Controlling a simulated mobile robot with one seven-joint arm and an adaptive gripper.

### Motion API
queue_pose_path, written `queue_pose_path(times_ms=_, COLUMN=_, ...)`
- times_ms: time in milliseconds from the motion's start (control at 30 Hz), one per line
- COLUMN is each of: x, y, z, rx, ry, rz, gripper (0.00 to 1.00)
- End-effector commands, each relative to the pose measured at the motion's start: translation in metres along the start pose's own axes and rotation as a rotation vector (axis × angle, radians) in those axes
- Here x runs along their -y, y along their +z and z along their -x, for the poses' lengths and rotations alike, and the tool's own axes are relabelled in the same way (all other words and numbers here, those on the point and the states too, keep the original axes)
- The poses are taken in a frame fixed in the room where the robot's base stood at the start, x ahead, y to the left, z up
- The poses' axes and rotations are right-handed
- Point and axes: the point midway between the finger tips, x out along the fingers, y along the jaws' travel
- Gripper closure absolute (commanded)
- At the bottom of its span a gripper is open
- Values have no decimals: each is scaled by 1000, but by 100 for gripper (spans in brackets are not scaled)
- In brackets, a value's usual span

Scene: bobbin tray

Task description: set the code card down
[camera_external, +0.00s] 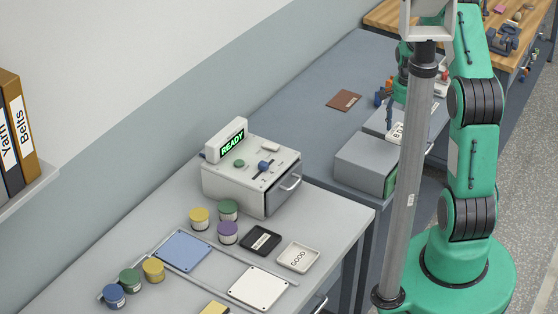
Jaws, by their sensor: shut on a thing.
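My gripper (388,122) points down at the right of the external view, beside the grey column, over the grey boxes on the blue-grey bench. It is shut on a small white card with dark letters, which I take as the code card (396,133). The card is at the fingertips, and the column hides its right part. I cannot tell whether the card touches the grey surface below it.
A grey box with a green front (362,163) stands below the card. A brown flat piece (343,100) lies on clear bench to the left.

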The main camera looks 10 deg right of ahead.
Motion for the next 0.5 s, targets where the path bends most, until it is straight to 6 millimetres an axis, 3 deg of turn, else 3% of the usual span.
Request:
queue_pose_path(times_ms=167, x=0, y=-1, z=11, rx=-2, ry=-2, rz=0, gripper=61)
queue_pose_path(times_ms=500, x=0, y=-1, z=52, rx=-2, ry=-2, rz=0, gripper=61)
